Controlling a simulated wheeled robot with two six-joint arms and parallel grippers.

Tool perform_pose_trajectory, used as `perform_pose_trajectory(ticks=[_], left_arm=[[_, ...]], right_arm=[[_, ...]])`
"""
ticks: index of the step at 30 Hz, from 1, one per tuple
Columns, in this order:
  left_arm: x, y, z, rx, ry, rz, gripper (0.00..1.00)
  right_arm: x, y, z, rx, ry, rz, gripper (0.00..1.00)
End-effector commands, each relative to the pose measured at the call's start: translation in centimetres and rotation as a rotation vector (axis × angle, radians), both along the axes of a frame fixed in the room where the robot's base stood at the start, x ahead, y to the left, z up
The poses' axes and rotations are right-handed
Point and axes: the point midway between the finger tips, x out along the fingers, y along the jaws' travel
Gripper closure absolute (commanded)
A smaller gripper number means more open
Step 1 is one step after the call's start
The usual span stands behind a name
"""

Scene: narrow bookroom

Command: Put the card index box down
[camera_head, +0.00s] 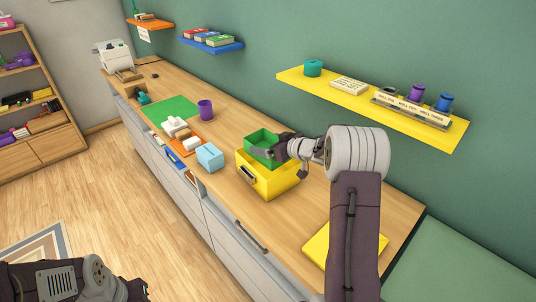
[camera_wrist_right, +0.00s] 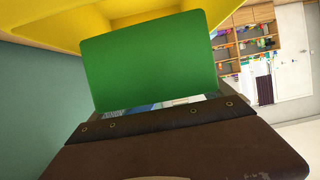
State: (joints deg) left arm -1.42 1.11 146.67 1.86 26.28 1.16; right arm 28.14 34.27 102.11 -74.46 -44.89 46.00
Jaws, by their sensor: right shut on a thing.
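A green open-topped box, which I take to be the card index box (camera_head: 261,139), is at my right gripper (camera_head: 272,152) in the head view. It is over or partly inside a larger yellow box (camera_head: 276,183) with a dark label holder on its front. In the right wrist view a flat green wall of it (camera_wrist_right: 150,62) stands just beyond my dark jaw, with the yellow box (camera_wrist_right: 135,22) behind. My right gripper is shut on the green box. Whether the green box touches the yellow one is hidden. My left gripper is out of view.
The wooden counter (camera_head: 225,215) holds a light blue box (camera_head: 210,157), a purple cup (camera_head: 205,109), a green mat (camera_head: 172,111) and a yellow flat piece (camera_head: 318,247). A yellow wall shelf (camera_head: 425,129) with several items hangs behind my right arm.

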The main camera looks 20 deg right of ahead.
Motion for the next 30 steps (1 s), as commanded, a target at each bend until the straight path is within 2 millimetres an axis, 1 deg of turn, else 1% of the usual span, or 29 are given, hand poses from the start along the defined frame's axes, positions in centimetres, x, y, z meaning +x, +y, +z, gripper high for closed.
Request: perform_pose_trajectory(ticks=[2, 4, 6, 9, 17, 30], left_arm=[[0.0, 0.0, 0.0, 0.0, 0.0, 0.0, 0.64], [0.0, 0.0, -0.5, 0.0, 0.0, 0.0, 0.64], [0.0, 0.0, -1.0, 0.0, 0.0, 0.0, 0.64], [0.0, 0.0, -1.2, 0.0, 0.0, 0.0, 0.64], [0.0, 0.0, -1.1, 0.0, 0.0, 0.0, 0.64], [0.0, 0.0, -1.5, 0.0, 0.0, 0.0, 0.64]], right_arm=[[0.1, 0.0, -0.1, 0.0, -0.001, 0.0, 0.59], [0.0, 0.0, -1.2, 0.002, 0.002, 0.0, 0.59], [0.0, 0.0, -2.7, 0.002, 0.003, 0.0, 0.59], [0.0, 0.0, -3.9, 0.002, 0.001, -0.001, 0.59], [0.0, 0.0, -3.9, 0.0, -0.001, -0.001, 0.59], [0.0, 0.0, -5.2, 0.001, -0.001, 0.0, 0.59]])
